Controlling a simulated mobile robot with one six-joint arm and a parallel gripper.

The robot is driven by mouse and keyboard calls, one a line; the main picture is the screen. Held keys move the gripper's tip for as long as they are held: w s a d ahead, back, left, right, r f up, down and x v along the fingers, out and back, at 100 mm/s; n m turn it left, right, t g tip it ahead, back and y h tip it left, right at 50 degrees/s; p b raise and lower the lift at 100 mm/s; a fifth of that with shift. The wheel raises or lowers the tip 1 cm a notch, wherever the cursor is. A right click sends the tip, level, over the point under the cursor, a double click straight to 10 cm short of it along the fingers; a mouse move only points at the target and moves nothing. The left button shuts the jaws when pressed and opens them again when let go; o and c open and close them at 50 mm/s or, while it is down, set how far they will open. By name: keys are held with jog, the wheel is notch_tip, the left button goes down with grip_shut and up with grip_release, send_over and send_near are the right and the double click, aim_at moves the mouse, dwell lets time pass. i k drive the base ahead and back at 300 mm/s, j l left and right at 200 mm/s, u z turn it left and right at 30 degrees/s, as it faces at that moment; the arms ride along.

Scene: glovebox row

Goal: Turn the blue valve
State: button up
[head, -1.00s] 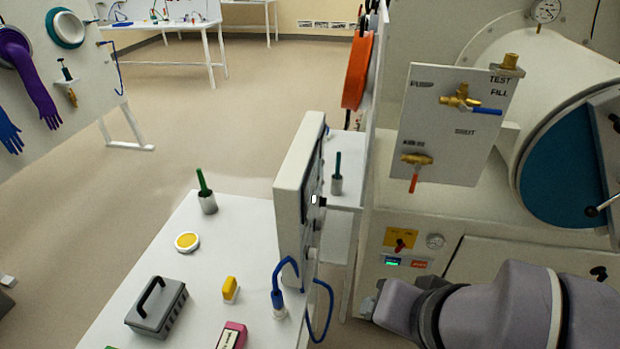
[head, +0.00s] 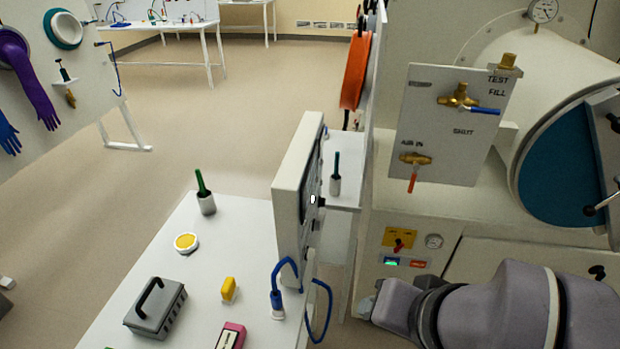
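The blue valve is a brass valve body with a blue lever handle (head: 484,110) on the upper part of a grey panel (head: 430,130). Its lever points right, nearly level, tilted slightly down. Labels near it read TEST, FILL and SHUT. A second brass valve with a red-orange lever (head: 412,182) sits lower on the panel, its lever hanging down, by the label AIR IN. My arm shows at the lower right, below the panel and apart from the valves. The gripper's fingers cannot be made out at the arm's left end.
A big round chamber with a teal door (head: 565,165) stands right of the panel. A gauge (head: 543,10) sits above it. An orange disc (head: 356,70) hangs left of the panel. A white table (head: 240,225) at lower left holds a grey caddy (head: 155,310) and small items. Open floor lies beyond.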

aim_at(461, 107)
jog(key=i+l+u, duration=0.1)
jog(key=l+u, duration=1.15)
jog(key=k+l+u, duration=0.15)
jog(key=l+u, duration=0.25)
jog(key=l, duration=0.15)
jog(key=z, duration=0.5)
jog(key=l+z, duration=0.2)
jog(key=z, duration=0.3)
jog(key=k+l+z, duration=0.1)
jog(key=z, duration=0.4)
jog(key=l+z, duration=0.1)
jog(key=z, duration=0.4)
jog(key=l+z, duration=0.1)
jog(key=z, duration=0.4)
jog(key=u, duration=1.5)
jog(key=j+z, duration=0.45)
jog(key=j, duration=0.9)
